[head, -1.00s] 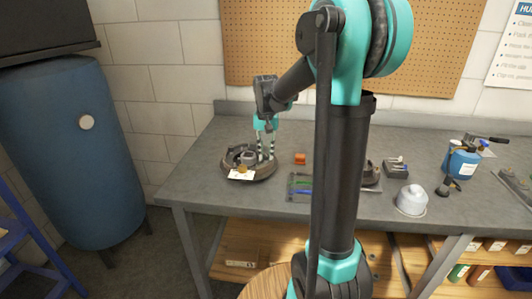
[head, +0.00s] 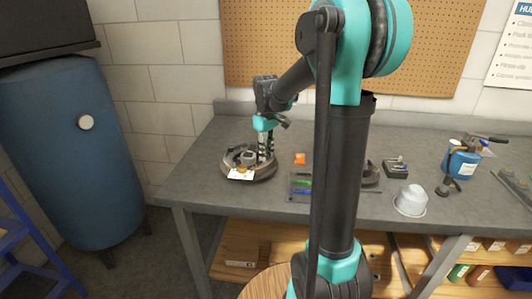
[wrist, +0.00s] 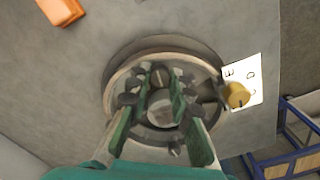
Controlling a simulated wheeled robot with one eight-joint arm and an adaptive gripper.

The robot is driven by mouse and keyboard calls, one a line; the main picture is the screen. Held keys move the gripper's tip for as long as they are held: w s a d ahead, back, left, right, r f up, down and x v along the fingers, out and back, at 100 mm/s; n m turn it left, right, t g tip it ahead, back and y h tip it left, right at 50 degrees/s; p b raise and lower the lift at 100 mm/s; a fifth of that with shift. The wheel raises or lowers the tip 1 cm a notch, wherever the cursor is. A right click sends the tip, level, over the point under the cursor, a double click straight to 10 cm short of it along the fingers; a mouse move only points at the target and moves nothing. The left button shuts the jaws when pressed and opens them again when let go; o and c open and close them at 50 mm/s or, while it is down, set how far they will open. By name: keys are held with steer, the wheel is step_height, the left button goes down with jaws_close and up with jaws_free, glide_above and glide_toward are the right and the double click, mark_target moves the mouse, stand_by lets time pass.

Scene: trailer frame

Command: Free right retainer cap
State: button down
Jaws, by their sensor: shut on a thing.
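The round brake assembly (head: 262,174) lies on the left part of the bench. It also shows in the wrist view (wrist: 118,78), with a pale hub in its middle and several small dark parts around it. My gripper (head: 266,158) points down into the assembly. In the wrist view, my gripper's green fingers (wrist: 164,84) close around a small dark round cap (wrist: 157,75) with a slotted face, just above the hub. This looks like a retainer cap; the fingers partly hide its sides. I cannot tell whether it is still seated.
A white lettered card (wrist: 245,79) and a yellow-brown knob (wrist: 237,95) sit at the assembly's edge.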

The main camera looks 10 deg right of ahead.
steer(key=shift+n, duration=0.8)
steer(key=c, duration=1.4)
jaws_free()
steer(key=shift+o, duration=0.2)
steer(key=shift+r, duration=0.1)
step_height(320, 180, up, 12)
